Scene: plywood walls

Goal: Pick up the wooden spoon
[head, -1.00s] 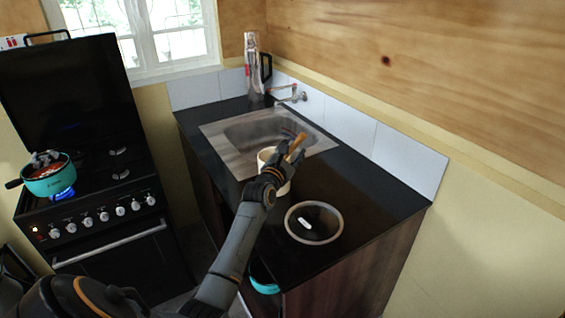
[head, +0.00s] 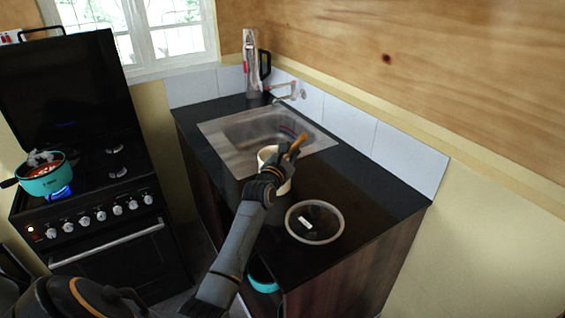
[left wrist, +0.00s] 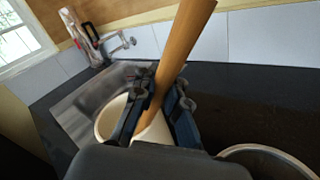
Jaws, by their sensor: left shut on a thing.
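The wooden spoon (head: 296,144) stands tilted at a cream pot or crock (head: 264,154) on the black counter by the sink. My left gripper (head: 283,160) is at the crock, in front of part of it, with the spoon's upper end sticking out past the fingers. In the left wrist view the gripper (left wrist: 158,108) is shut on the spoon (left wrist: 184,45), one finger on each side of the handle. The spoon's lower end is hidden by the crock (left wrist: 110,117) and gripper. My right gripper is out of view.
A glass lid (head: 314,222) lies on the counter (head: 365,190) right of my arm. The sink (head: 235,150) and tap (head: 290,92) are behind the crock. A teal pot (head: 42,180) sits over a lit burner on the stove (head: 100,240).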

